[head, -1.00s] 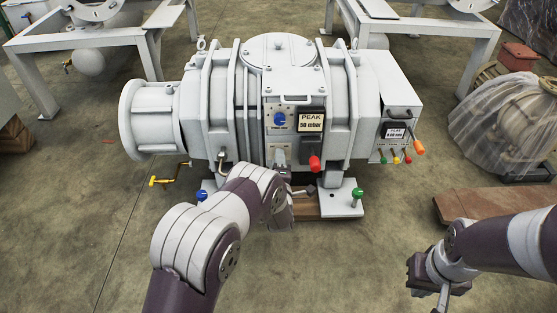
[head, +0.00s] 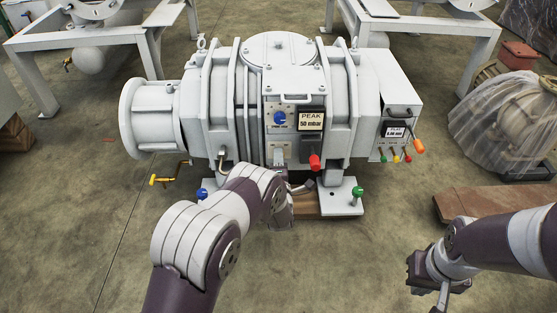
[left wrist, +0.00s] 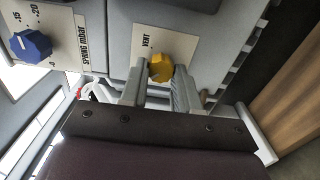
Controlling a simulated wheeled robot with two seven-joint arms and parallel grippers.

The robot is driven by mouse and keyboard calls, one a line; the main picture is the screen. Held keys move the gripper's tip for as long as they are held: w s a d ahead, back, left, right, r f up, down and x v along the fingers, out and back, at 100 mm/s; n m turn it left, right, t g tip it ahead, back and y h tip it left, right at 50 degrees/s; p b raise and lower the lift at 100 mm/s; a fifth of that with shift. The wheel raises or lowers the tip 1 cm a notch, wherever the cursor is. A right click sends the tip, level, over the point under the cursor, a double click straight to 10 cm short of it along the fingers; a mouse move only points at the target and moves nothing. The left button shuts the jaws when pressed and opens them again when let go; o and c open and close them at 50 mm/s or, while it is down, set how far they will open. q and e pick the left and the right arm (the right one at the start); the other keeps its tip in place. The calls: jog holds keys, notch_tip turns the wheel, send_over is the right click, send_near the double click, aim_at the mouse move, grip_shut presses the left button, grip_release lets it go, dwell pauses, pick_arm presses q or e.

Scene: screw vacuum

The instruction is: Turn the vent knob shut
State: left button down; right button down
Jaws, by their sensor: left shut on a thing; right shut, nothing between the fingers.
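The vent knob (left wrist: 161,67) is yellow and sits on a pale plate (left wrist: 178,40) marked VENT in the left wrist view. My left gripper (left wrist: 161,82) has its two fingers on either side of the knob and is shut on it. In the head view my left gripper (head: 279,182) is low at the front of the white vacuum machine (head: 220,100), and the arm hides the vent knob there. My right gripper (head: 440,300) is at the lower right of the head view, shut and empty, away from the machine.
A blue knob (left wrist: 33,44) with a SPRING mbar scale is beside the vent plate. A red-handled lever (head: 315,162) sticks out to the right of my left gripper. A yellow-handled crank (head: 168,179) is at left. Open floor lies in front.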

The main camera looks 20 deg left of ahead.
pick_arm(q)
jog(key=c, duration=0.8)
grip_release()
jog(key=p+v, duration=0.6)
jog(key=v, duration=0.7)
jog(key=shift+p, duration=0.35)
jog(key=shift+w, duration=0.1)
